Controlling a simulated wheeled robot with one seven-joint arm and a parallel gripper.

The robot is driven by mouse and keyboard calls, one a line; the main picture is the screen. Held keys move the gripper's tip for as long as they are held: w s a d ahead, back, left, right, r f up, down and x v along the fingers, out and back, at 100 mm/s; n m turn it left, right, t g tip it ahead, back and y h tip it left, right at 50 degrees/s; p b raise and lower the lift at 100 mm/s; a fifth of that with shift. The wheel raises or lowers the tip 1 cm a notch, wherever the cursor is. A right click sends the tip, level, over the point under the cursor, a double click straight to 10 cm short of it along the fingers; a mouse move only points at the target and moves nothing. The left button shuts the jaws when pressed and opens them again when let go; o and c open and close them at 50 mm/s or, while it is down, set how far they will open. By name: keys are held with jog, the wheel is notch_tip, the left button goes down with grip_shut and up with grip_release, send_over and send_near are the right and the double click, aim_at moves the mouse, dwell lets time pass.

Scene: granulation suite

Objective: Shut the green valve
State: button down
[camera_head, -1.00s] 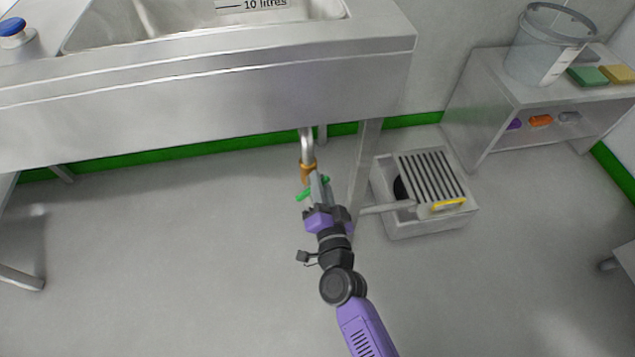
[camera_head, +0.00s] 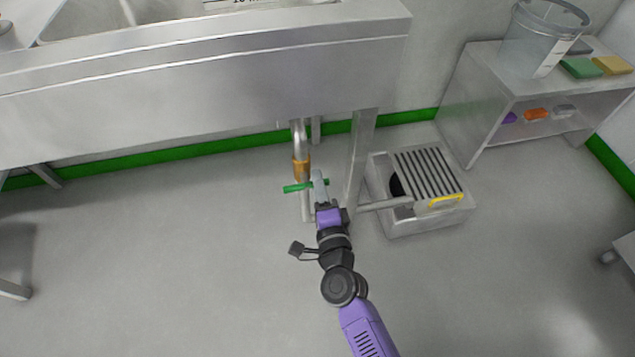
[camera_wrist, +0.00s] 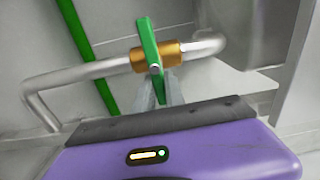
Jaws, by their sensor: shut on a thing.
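The green valve has a green bar handle (camera_head: 297,188) on a brass body (camera_head: 301,168), set in a steel pipe (camera_head: 298,140) under the sink. In the wrist view the green handle (camera_wrist: 148,48) stands crosswise to the pipe (camera_wrist: 85,72) and its brass body (camera_wrist: 170,55). My gripper (camera_head: 320,182) is at the handle, shut on it near its right part. In the wrist view the fingers (camera_wrist: 158,90) reach up to the handle's lower end, which partly hides their tips.
The steel sink (camera_head: 200,85) overhangs the valve. A sink leg (camera_head: 359,160) stands close to the right of my gripper. A floor drain box with a slatted grate (camera_head: 430,175) lies further right. A low shelf (camera_head: 480,105) carries a clear bucket (camera_head: 540,40).

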jog(key=shift+f+m, duration=0.15)
jog(key=shift+m, duration=0.15)
jog(key=c, duration=1.4)
grip_release()
jog(key=shift+s, duration=0.1)
jog(key=p+v, duration=0.1)
jog(key=v, duration=0.6)
jog(key=shift+s, duration=0.3)
jog(key=shift+d, duration=0.15)
